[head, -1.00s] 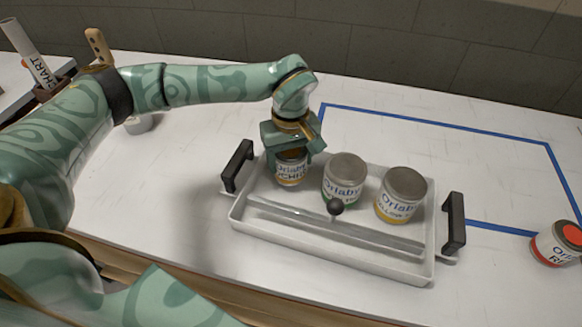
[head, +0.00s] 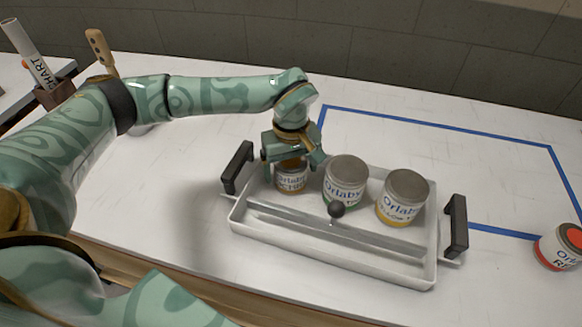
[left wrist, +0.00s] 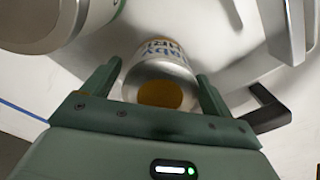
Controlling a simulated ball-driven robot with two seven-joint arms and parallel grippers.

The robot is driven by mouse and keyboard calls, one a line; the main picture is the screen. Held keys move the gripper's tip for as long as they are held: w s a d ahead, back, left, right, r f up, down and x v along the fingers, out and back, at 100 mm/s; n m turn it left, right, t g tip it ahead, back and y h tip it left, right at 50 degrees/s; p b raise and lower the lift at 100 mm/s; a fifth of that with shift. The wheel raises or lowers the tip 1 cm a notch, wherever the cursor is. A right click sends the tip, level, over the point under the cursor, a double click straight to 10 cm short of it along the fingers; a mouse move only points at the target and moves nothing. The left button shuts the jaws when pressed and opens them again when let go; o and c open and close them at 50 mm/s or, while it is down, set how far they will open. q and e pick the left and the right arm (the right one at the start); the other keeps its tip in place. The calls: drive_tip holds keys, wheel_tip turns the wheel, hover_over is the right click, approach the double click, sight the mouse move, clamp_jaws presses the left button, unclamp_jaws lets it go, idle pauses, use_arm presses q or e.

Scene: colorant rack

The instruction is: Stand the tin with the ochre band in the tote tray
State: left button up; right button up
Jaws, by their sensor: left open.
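The tin with the ochre band (head: 291,181) stands upright in the white tote tray (head: 330,262), in its back left part. It also shows in the left wrist view (left wrist: 160,72), with an ochre spot on its lid. My left gripper (head: 293,160) is over this tin, fingers pointing down, open. In the left wrist view the two fingers (left wrist: 155,85) stand on either side of the lid with gaps. The gripper hides the tin's top in the head view. My right gripper is not in view.
A tin with a green band (head: 346,180) and one with a yellow band (head: 402,198) stand in the tray to the right. Black handles rise at both tray ends. A red-topped tin (head: 560,246) is at far right. The blue-taped area (head: 440,122) behind looks mostly clear.

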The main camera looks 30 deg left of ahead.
use_arm(q)
wheel_tip(320, 180, up, 11)
drive_tip(key=p, duration=0.2)
drive_tip(key=shift+f+p, duration=0.1)
drive_tip(key=shift+p, duration=0.2)
drive_tip(key=shift+r, duration=0.4)
